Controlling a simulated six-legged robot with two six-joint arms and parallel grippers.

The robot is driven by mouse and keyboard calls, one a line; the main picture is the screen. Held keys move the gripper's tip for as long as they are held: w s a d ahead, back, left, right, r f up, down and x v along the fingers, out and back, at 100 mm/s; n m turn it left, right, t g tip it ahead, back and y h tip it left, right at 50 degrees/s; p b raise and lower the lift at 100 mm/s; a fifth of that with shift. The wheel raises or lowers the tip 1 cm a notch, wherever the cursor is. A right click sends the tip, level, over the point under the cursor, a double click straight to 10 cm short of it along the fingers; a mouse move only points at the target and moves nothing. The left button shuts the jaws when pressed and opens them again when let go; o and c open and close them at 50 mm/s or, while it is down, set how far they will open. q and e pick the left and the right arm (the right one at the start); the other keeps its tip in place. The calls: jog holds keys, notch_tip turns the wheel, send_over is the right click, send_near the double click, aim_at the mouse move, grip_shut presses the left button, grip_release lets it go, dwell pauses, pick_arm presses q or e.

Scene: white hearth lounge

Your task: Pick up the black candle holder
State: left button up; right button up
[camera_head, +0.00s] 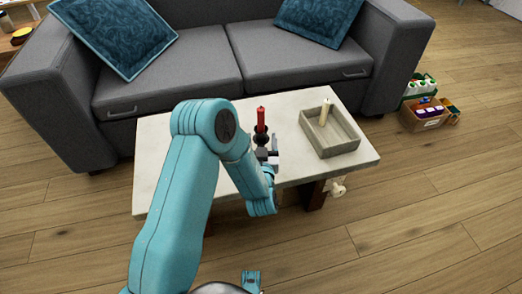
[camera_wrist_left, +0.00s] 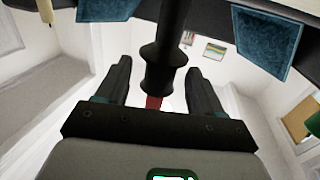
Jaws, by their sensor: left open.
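The black candle holder (camera_head: 261,138) stands upright on the pale coffee table (camera_head: 170,160), with a red candle (camera_head: 261,120) in it. My left gripper (camera_head: 268,155) is right at the holder in the head view and hides its lower part. In the left wrist view the picture is upside down. There the dark holder (camera_wrist_left: 163,55) shows between the two open fingers of the left gripper (camera_wrist_left: 160,78), with gaps on both sides. A bit of the red candle (camera_wrist_left: 153,102) shows near the gripper's palm. My right gripper is not in view.
A grey tray (camera_head: 348,151) with a cream candle (camera_head: 325,112) in it stands to the right on the table. A grey sofa (camera_head: 200,75) with blue cushions is behind the table. A box of items (camera_head: 425,118) sits on the wooden floor at the right.

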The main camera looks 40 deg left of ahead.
pick_arm(q)
jog(key=b+x, duration=0.1)
jog(key=x, duration=0.3)
jog(key=shift+w+a+r, duration=0.2)
jog(key=shift+a, duration=0.1)
grip_shut()
jog(key=shift+r, duration=0.1)
notch_tip(320, 180, up, 20)
jog(key=p, duration=0.6)
jog(key=shift+p, duration=0.3)
